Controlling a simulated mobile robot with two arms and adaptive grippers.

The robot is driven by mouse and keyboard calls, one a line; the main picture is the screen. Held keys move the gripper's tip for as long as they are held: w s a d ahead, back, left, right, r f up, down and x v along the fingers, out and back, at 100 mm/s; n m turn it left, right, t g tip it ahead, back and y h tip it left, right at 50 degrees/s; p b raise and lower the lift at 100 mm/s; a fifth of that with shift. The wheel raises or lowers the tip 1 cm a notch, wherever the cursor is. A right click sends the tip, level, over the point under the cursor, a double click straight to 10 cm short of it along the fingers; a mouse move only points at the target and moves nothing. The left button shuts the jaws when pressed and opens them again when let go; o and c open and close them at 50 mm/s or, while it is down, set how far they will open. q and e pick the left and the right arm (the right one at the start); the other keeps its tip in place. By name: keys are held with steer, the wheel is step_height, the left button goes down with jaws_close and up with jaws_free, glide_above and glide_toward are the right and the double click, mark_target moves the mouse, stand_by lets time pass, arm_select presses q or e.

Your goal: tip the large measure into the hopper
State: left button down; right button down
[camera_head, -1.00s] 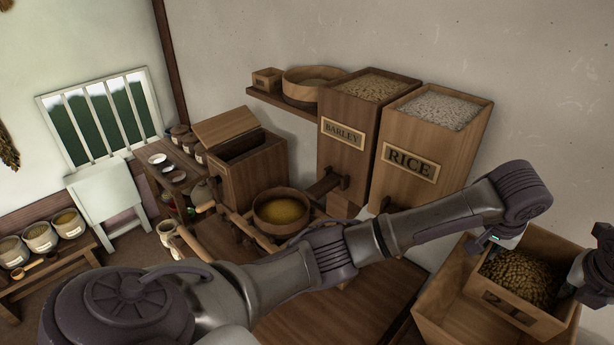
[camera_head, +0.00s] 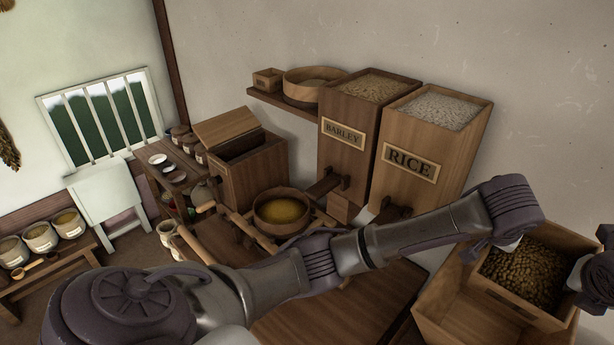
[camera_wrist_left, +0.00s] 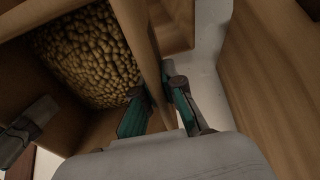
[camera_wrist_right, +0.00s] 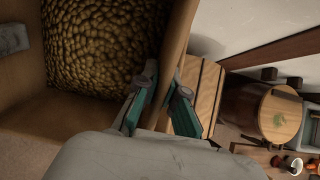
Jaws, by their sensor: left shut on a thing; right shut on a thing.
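The large measure, a square open wooden box (camera_head: 562,244), is full of brown-gold grain (camera_head: 525,275) at the right of the head view. My left gripper (camera_wrist_left: 158,108) is shut on one wall of it, with a finger on either side. My right gripper (camera_wrist_right: 160,98) is shut on the opposite wall; in the head view its arm comes in at the right edge. The measure is above a larger open wooden box (camera_head: 447,312), whose inside looks empty where it shows. I cannot tell whether that box is the hopper. The fingertips are largely hidden in the head view.
A round wooden bowl of yellow meal (camera_head: 283,212) stands beyond my left forearm. Tall bins marked BARLEY (camera_head: 345,155) and RICE (camera_head: 420,175) stand against the wall. A lidded wooden chest (camera_head: 250,175) is left of them. Bare tabletop (camera_head: 340,305) lies below my arm.

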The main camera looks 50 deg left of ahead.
arm_select(q)
steer(key=shift+w, duration=0.15)
arm_select(e)
steer(key=shift+w+f, duration=0.1)
arm_select(q)
steer(key=shift+r, duration=0.1)
steer(key=shift+s+r+t, duration=0.3)
steer(key=shift+r+t, duration=0.35)
steer(key=shift+t, duration=0.35)
arm_select(e)
steer(key=shift+s+d+r+t, duration=0.1)
steer(key=shift+s+r+t, duration=0.2)
steer(key=shift+r+t, duration=0.5)
steer(key=shift+f, duration=0.1)
arm_select(q)
steer(key=shift+w, duration=0.15)
arm_select(e)
steer(key=shift+w, duration=0.1)
arm_select(q)
steer(key=shift+s+r+t, duration=0.35)
steer(key=shift+r+t, duration=0.25)
steer(key=shift+t, duration=0.3)
arm_select(e)
steer(key=shift+s+r+t, duration=0.35)
steer(key=shift+r+t, duration=0.25)
steer(key=shift+t, duration=0.4)
arm_select(q)
steer(key=shift+w, duration=0.1)
arm_select(e)
steer(key=shift+w, duration=0.1)
